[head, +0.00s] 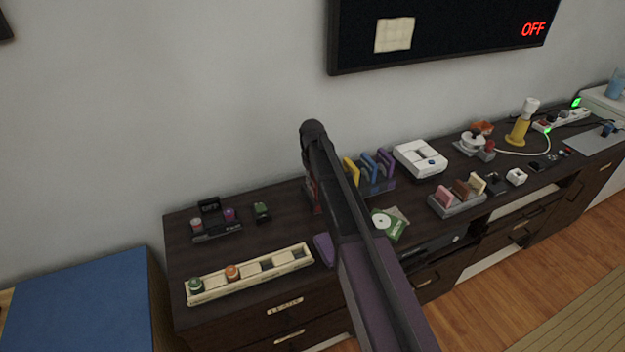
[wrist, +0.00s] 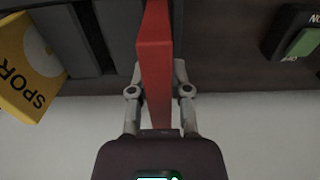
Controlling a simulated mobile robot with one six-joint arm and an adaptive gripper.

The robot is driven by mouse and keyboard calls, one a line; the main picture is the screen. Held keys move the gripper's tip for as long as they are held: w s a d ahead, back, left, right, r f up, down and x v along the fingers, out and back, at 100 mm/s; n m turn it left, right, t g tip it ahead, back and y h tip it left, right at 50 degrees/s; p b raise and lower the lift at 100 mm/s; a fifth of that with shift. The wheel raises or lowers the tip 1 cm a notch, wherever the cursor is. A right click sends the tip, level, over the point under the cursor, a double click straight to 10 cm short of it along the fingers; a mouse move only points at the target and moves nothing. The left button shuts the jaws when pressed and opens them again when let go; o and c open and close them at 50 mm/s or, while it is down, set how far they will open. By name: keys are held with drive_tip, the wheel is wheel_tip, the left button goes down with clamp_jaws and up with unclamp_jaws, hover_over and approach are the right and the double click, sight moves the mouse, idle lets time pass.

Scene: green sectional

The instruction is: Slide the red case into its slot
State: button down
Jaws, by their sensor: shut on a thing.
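The red case (wrist: 156,55) stands on edge between the two fingers of my gripper (wrist: 158,85) in the wrist view. The gripper is shut on it. The dark grey slotted rack (wrist: 87,30) lies just left of the red case, with a yellow case (wrist: 28,68) at its far left. I cannot tell whether the red case's far end is inside a slot. In the head view a sliver of the red case (head: 316,196) shows left of my arm. The rack (head: 377,187) there holds yellow, blue and purple cases; my arm hides its left part and my gripper.
A white console (head: 420,158) stands right of the rack. Green disc cases (head: 388,224) lie in front, and a grey holder (head: 457,204) with several cartridges is to the right. A long cream tray (head: 250,274) is at the front left. The wall is close behind.

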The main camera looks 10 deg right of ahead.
drive_tip(key=shift+f, duration=0.3)
drive_tip(key=shift+c, duration=2.4)
unclamp_jaws()
drive_tip(key=shift+r, duration=0.15)
wheel_tip(320, 180, up, 12)
drive_tip(key=p, duration=1.1)
drive_tip(key=shift+f, duration=0.25)
drive_tip(key=w+d+f+b, duration=0.1)
drive_tip(key=d, duration=0.6)
drive_tip(key=shift+w+f, duration=0.4)
drive_tip(key=shift+s, duration=0.1)
drive_tip(key=s+d+m, duration=0.1)
drive_tip(key=s+m, duration=0.2)
drive_tip(key=s, duration=2.6)
drive_tip(key=shift+d+m, duration=0.25)
drive_tip(key=shift+m, duration=0.05)
